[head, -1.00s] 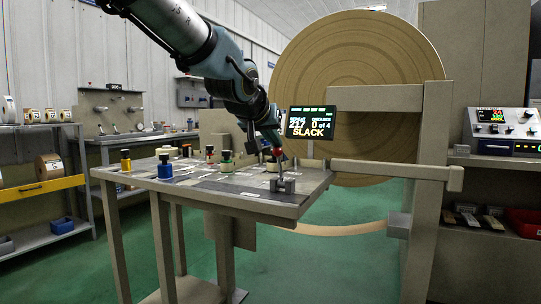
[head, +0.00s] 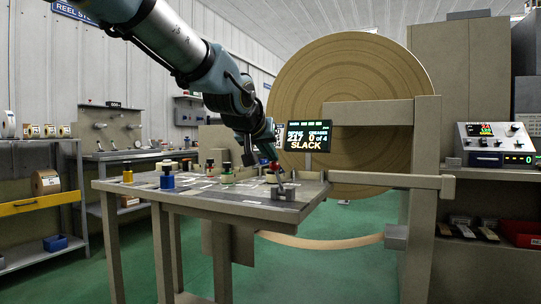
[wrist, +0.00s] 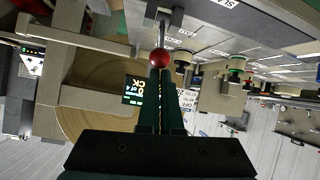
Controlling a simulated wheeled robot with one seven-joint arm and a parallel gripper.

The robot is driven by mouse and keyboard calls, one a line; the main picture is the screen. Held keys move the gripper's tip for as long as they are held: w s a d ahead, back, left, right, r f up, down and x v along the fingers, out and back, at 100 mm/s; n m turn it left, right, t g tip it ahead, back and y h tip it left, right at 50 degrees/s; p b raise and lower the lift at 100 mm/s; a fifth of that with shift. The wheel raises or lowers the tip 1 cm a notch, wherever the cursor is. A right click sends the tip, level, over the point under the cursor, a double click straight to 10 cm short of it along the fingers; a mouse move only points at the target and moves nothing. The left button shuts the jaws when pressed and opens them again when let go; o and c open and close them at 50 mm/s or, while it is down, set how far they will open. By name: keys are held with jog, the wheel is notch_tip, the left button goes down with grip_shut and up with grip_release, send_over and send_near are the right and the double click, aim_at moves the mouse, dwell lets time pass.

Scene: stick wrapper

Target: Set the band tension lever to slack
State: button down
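The band tension lever is a thin metal rod (head: 279,177) with a red ball knob (head: 274,166), set in a small grey block (head: 284,194) at the table's front right corner. The rod leans left in the head view. In the wrist view the red knob (wrist: 158,57) sits right at my fingertips. My gripper (wrist: 160,72) has its two dark fingers nearly together, narrower than the knob, so it looks shut behind the knob rather than around it. Exact contact is hidden. The screen (head: 307,136) reads "SLACK", "217" and "0 of 4".
The grey table (head: 235,208) holds several coloured spools and knobs, such as a blue one (head: 167,180), left of the lever. A beige frame arm (head: 385,179) stands to the right. A large brown reel (head: 350,80) is behind. A brown band (head: 320,242) hangs below.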

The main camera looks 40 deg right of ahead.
jog(key=shift+s+a+f, duration=0.1)
jog(key=shift+s+f, duration=0.05)
jog(key=shift+f, duration=0.45)
jog(key=r+p, duration=0.1)
jog(key=w+d+r+p, duration=0.1)
jog(key=r, duration=0.1)
jog(key=r+p, duration=0.1)
jog(key=p, duration=0.1)
jog(key=shift+w+d+r, duration=0.25)
jog(key=shift+w+r, duration=0.15)
jog(key=s+a+r, duration=0.1)
jog(key=s+a, duration=0.4)
jog(key=a, duration=0.3)
jog(key=shift+r, duration=0.35)
jog(key=shift+s+a, duration=0.1)
